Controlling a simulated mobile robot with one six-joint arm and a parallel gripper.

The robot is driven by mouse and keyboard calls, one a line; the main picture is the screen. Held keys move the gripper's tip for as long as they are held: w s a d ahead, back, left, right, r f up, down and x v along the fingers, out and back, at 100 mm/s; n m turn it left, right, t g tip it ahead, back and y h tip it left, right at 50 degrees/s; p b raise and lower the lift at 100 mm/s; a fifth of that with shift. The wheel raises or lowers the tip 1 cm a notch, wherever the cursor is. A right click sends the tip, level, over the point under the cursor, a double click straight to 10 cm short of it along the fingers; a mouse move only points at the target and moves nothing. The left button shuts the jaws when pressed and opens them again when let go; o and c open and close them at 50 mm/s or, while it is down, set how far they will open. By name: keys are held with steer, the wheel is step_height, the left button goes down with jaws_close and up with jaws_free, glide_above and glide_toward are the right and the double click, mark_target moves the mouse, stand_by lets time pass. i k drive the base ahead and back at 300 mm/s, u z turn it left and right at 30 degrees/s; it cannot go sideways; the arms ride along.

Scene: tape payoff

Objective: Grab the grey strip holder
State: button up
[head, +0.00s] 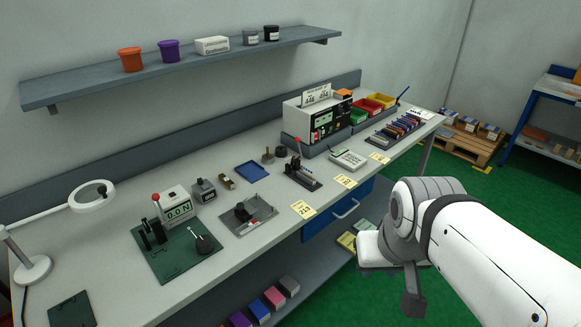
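I cannot tell for sure which item is the grey strip holder. A rack of several coloured strips (402,130) sits toward the right end of the bench. A small device with a red-tipped lever on a dark base (302,174) stands mid-bench. A grey tray (264,209) with a dark part and a red-marked piece on it lies left of that. My gripper (392,284) is in front of the bench's front edge at the right, apart from all of these. Its fingers are partly hidden by my wrist, and I see nothing held.
The long grey bench (110,247) carries a green mat (175,264) with devices, a lamp (92,195), a blue tray (251,172) and yellow cards. A wall shelf (190,68) holds tubs. A blue drawer (335,212) and lower shelf sit under the bench.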

mark_target(301, 174)
steer(key=u, duration=0.15)
steer(key=i, duration=1)
steer(key=u, duration=0.05)
